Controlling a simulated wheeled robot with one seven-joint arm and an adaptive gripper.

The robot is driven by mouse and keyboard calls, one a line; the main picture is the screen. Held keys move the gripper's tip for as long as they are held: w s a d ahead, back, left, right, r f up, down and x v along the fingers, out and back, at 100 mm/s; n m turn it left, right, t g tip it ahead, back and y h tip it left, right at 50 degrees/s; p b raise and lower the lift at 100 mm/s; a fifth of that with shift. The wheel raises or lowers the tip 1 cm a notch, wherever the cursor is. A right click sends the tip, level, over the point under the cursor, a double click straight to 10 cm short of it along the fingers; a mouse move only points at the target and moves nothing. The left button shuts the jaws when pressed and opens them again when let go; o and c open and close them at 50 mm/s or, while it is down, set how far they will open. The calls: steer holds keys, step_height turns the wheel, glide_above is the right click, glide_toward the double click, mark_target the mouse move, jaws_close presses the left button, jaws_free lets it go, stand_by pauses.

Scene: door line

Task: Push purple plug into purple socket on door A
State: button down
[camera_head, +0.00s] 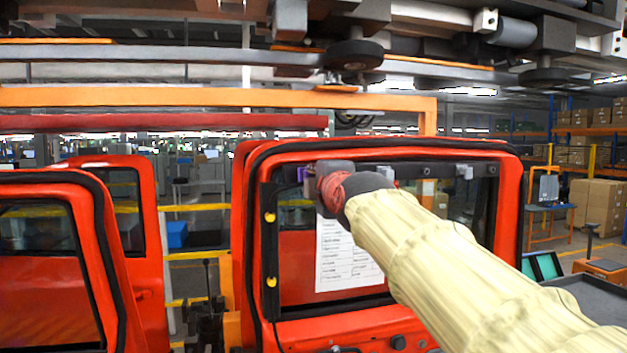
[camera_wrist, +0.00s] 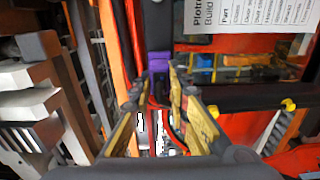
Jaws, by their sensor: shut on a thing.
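My gripper (camera_wrist: 156,82) is shut on the purple plug (camera_wrist: 158,63), which shows between the fingertips in the wrist view. In the head view a bit of purple (camera_head: 303,173) shows just left of my gripper, at the upper left corner of the red door's window opening. The door (camera_head: 510,215) has a black inner seal and a dark strip along the top of the opening. I cannot tell the purple socket apart from the plug, nor whether the two touch. My wrist and cream-sleeved arm hide part of the door.
A white printed sheet (camera_head: 345,258) hangs in the window opening. Yellow knobs (camera_head: 270,217) sit on a black upright at the left of the opening. Other red doors (camera_head: 140,240) stand at the left. An orange bar (camera_head: 200,97) and overhead rail run above.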

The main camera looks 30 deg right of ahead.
steer(key=shift+w+d, duration=0.15)
steer(key=shift+w, duration=0.25)
steer(key=shift+w, duration=0.15)
stand_by(0.4)
steer(key=c, duration=1.6)
jaws_free()
steer(key=shift+c, duration=0.2)
steer(key=shift+s, duration=0.2)
steer(key=v, duration=2.3)
